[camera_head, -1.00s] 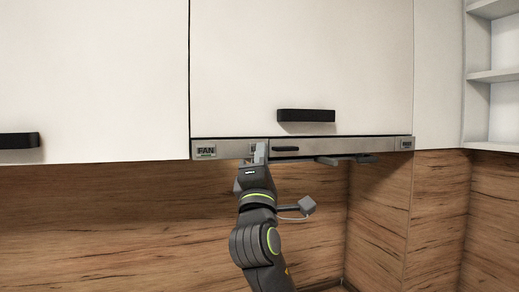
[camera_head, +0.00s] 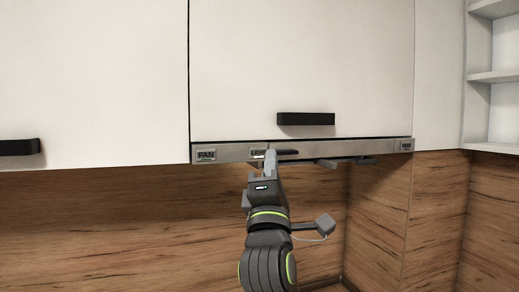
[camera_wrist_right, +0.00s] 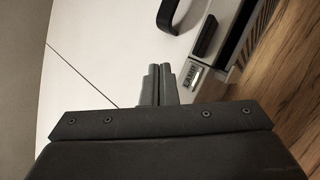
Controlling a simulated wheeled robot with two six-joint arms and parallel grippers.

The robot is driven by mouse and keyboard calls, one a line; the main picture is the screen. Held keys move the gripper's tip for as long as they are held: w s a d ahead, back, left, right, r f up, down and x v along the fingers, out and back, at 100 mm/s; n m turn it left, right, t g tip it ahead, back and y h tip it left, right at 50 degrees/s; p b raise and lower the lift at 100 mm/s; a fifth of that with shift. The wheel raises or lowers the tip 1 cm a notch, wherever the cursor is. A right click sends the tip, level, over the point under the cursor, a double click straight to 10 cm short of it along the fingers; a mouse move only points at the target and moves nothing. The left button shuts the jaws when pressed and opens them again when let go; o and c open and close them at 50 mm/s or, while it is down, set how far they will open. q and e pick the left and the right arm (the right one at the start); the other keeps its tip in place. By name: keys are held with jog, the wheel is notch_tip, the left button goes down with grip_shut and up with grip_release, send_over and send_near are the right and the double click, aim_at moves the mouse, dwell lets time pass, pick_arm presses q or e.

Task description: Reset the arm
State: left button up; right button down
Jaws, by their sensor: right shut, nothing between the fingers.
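My right gripper (camera_head: 270,160) is in front of the range hood strip (camera_head: 230,152) in the head view, just below and right of the LAMP label (camera_head: 258,152). Its fingers are together and hold nothing. In the right wrist view the closed fingers (camera_wrist_right: 157,82) point toward the white cabinet front, and the LAMP label (camera_wrist_right: 194,76) shows to their right. A gap between fingertips and strip is hard to judge. My left gripper is not in view.
White cabinet doors (camera_head: 300,60) with black handles (camera_head: 306,119) are above the strip. A FAN label (camera_head: 206,155) is at its left end. Open shelves (camera_head: 495,76) stand at right. The wooden splashback (camera_head: 120,220) is below, with clear space in front at left.

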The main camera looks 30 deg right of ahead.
jog(key=shift+s+a, duration=0.1)
jog(key=shift+s, duration=0.3)
